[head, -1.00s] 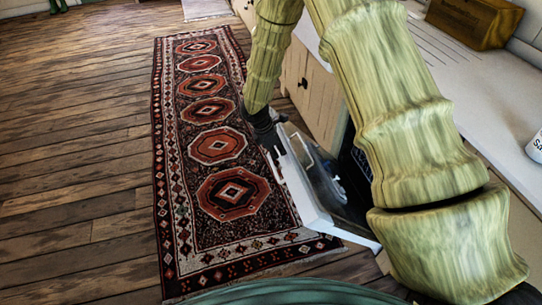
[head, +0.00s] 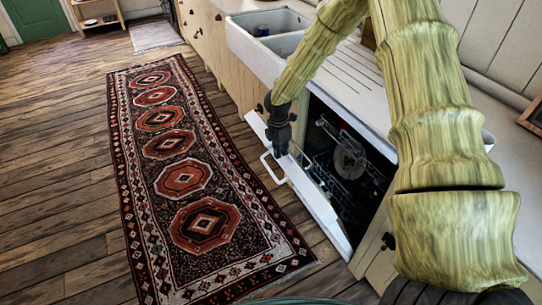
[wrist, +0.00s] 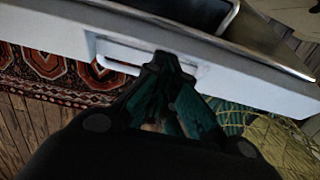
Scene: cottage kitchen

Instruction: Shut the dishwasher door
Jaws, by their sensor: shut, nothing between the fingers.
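The dishwasher door (head: 318,205) is white and stands partly open, tilted out from the dark dishwasher interior (head: 345,160) over the floor. Its bar handle (head: 272,168) is on the outer face. I cannot tell whether the tips touch the door. Racks show inside the dishwasher.
A patterned runner rug (head: 188,180) lies on the wooden floor left of the door. Wooden cabinets (head: 205,40) and a white sink (head: 262,32) line the right side. The floor left of the rug is clear.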

